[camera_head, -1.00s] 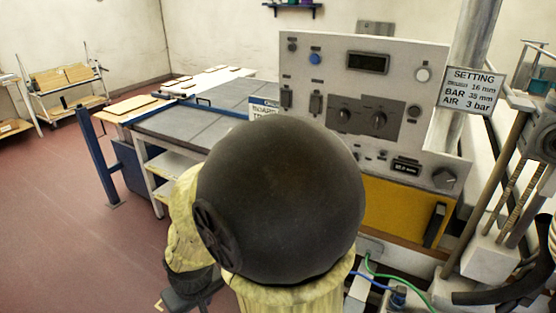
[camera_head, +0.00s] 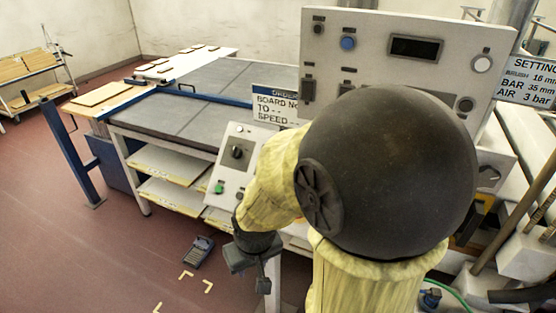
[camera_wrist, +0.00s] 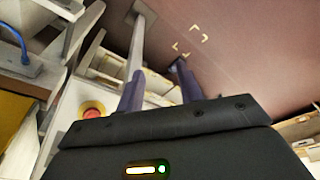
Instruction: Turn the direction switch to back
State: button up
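A small sloped white control box (camera_head: 226,180) stands in front of the table, with a black rotary knob (camera_head: 237,152) and a green button (camera_head: 219,187). I cannot read its labels, so I cannot tell for sure that this knob is the direction switch. My gripper (camera_head: 262,285) hangs pointing down, lower than the control box and apart from it. In the wrist view my gripper's two fingers (camera_wrist: 158,68) are spread with nothing between them. A red emergency button (camera_wrist: 93,110) on yellow shows left of the fingers there. My arm hides part of the large panel.
The large grey panel (camera_head: 378,45) stands at right, with a sign (camera_head: 530,85) beside it. A grey-topped table (camera_head: 180,120) with a blue rail and lower shelves lies behind the box. A handheld device (camera_head: 201,252) lies on the red floor. Free floor is at left.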

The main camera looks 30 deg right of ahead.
jog(key=shift+w+a, duration=0.15)
jog(key=shift+w, duration=0.05)
jog(key=shift+o, duration=0.6)
jog(key=shift+s+a, duration=0.1)
jog(key=shift+s, duration=0.1)
jog(key=shift+o, duration=1.4)
jog(key=w+f+m+t+h, duration=0.2)
jog(key=w+f+m, duration=0.15)
jog(key=w, duration=0.45)
jog(key=w+f+m+t+h, duration=0.2)
jog(key=w+m+t, duration=0.15)
jog(key=w, duration=0.45)
jog(key=w+d+r+m+t+h, duration=0.1)
jog(key=d+r+m+h, duration=0.2)
jog(key=r+m+h, duration=0.3)
notch_tip(320, 180, up, 3)
jog(key=h, duration=0.5)
jog(key=shift+w+f+m, duration=0.15)
jog(key=shift+w+m, duration=0.05)
jog(key=shift+m, duration=0.1)
